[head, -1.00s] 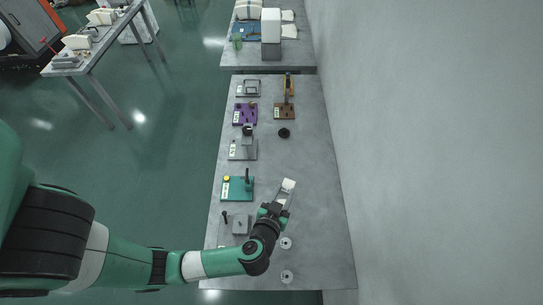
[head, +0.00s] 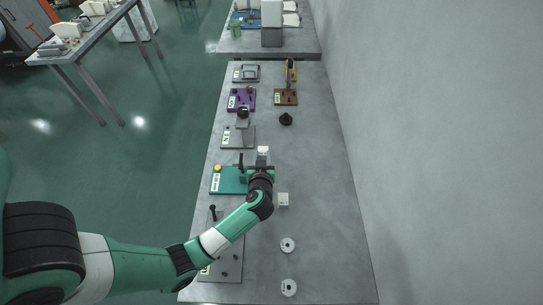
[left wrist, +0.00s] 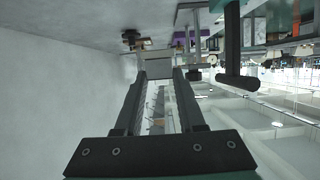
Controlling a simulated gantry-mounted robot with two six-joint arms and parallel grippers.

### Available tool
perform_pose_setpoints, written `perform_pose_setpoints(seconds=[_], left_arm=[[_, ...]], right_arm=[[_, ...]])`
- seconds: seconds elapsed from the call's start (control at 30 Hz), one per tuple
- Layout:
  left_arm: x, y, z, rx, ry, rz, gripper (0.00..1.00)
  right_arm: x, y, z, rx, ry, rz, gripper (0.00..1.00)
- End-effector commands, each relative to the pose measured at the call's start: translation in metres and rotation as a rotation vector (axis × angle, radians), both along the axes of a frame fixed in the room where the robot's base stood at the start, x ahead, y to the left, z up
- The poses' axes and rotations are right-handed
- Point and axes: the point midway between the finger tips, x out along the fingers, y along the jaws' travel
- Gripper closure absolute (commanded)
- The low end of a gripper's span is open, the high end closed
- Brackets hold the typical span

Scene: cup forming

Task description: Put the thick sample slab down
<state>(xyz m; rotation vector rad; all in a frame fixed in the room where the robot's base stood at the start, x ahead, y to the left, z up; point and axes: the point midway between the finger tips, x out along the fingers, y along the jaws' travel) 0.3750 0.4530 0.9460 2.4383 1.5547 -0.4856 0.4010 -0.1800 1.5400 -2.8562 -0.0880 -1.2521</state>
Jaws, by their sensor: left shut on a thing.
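My left gripper (head: 262,164) is shut on a small pale slab (head: 263,151), held at its fingertips beside the green fixture (head: 228,180). In the left wrist view the slab (left wrist: 155,64) spans the ends of the two fingers (left wrist: 160,76). I cannot tell from these frames whether the slab touches anything below it. Another small white block (head: 283,199) lies on the grey table (head: 320,200), to the right of my left forearm. My right gripper is out of view.
Purple (head: 241,98), brown (head: 286,97) and grey (head: 238,137) fixtures stand farther up the table, near a black knob (head: 286,119). Two white discs (head: 288,245) lie nearer. The table's right side is clear, beside a wall.

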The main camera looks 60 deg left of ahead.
Motion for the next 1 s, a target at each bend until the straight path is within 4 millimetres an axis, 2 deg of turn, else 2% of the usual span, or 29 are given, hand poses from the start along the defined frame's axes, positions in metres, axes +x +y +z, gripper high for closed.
perform_pose_setpoints(seconds=[0.03, 0.1, 0.23, 0.33, 0.57, 0.67, 0.8, 1.0], left_arm=[[0.01, 0.012, -0.016, 0.002, -0.003, 0.004, 1.0], [0.024, 0.027, -0.026, 0.001, -0.003, 0.003, 1.0], [0.039, 0.042, -0.056, 0.0, 0.0, 0.001, 1.0], [0.046, 0.049, -0.065, 0.0, 0.001, 0.0, 1.0], [0.05, 0.053, -0.068, 0.0, 0.0, -0.001, 1.0], [0.056, 0.059, -0.082, 0.0, 0.001, 0.0, 1.0], [0.054, 0.057, -0.106, 0.0, 0.0, -0.001, 1.0], [0.054, 0.057, -0.103, 0.0, 0.0, -0.001, 1.0]], right_arm=[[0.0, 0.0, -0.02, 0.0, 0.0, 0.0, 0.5], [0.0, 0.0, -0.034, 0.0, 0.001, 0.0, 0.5], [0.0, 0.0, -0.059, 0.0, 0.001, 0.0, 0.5], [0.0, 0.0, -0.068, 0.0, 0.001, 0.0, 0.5], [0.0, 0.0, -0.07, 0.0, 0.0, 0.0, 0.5], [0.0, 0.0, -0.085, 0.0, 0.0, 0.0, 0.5], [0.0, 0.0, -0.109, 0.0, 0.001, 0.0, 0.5], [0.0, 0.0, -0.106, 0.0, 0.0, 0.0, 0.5]])
